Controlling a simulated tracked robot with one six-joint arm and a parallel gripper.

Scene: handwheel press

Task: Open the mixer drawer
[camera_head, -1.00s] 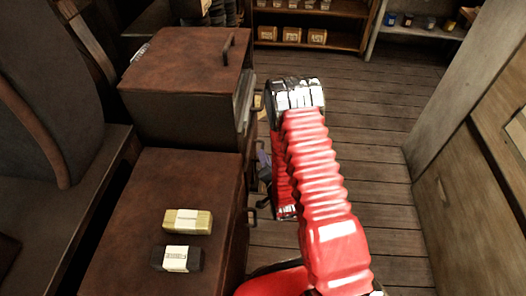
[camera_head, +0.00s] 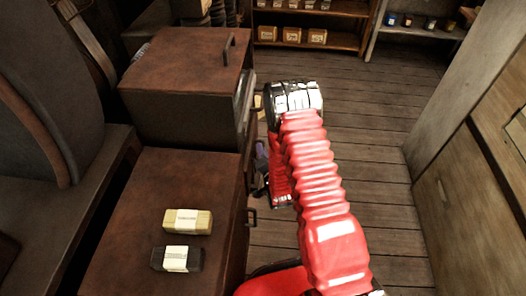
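A brown metal cabinet (camera_head: 150,188) with a taller brown box section (camera_head: 180,115) behind it stands left of my red arm, probably the mixer. Their fronts face right and show only edge-on. A dark handle (camera_head: 251,217) sticks out from the nearer cabinet's front. I cannot tell which front is the mixer drawer; no drawer visibly stands out. My gripper (camera_head: 262,162) shows only in part as a dark and purplish shape, low beside the fronts and left of my arm. My arm partly hides it, so its fingers and any contact are unclear.
A yellow packet (camera_head: 187,221) and a black packet (camera_head: 176,259) lie on the nearer cabinet. A bar handle (camera_head: 229,49) stands on the taller box's top. Plank floor (camera_head: 375,165) lies clear right of my arm, up to a wooden cabinet (camera_head: 440,215). Shelves stand behind.

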